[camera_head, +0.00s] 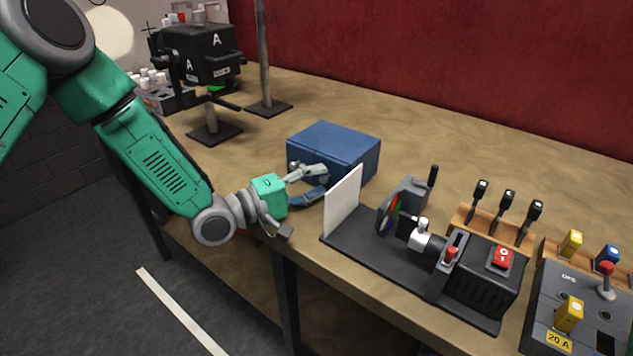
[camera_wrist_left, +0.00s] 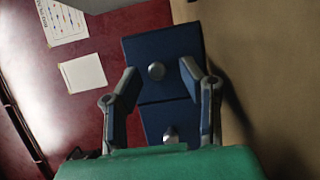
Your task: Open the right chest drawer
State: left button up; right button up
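The blue chest (camera_head: 345,140) sits on the workbench in the head view. The left wrist view, turned on its side, shows its front with two drawers. The drawer at the top of that view (camera_wrist_left: 178,48), the right one, has a round knob (camera_wrist_left: 156,71). The other drawer has a second knob (camera_wrist_left: 170,134), lower in the picture. Both drawers look shut. My left gripper (camera_head: 322,179) is open in front of the chest. Its fingertips (camera_wrist_left: 159,72) appear on either side of the right drawer's knob in the wrist view; contact is not visible. My right gripper is not in view.
A white panel (camera_head: 343,201) and a dark device with a crank (camera_head: 400,212) stand right of the gripper. Levers, a red button (camera_head: 502,257) and a switch box (camera_head: 570,293) lie farther right. A black box on a stand (camera_head: 200,52) is behind left.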

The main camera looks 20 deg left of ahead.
pick_arm(q)
jog(key=shift+d, duration=0.15)
grip_shut()
jog(key=s+a, duration=0.1)
jog(key=s, duration=0.2)
jog(key=s+a+p, duration=0.1)
jog(key=s, duration=0.2)
jog(key=s+a+p, duration=0.1)
jog(key=s, duration=0.2)
jog(key=shift+a, duration=0.15)
jog(key=shift+f, duration=0.1)
grip_release()
jog(key=shift+w, duration=0.1)
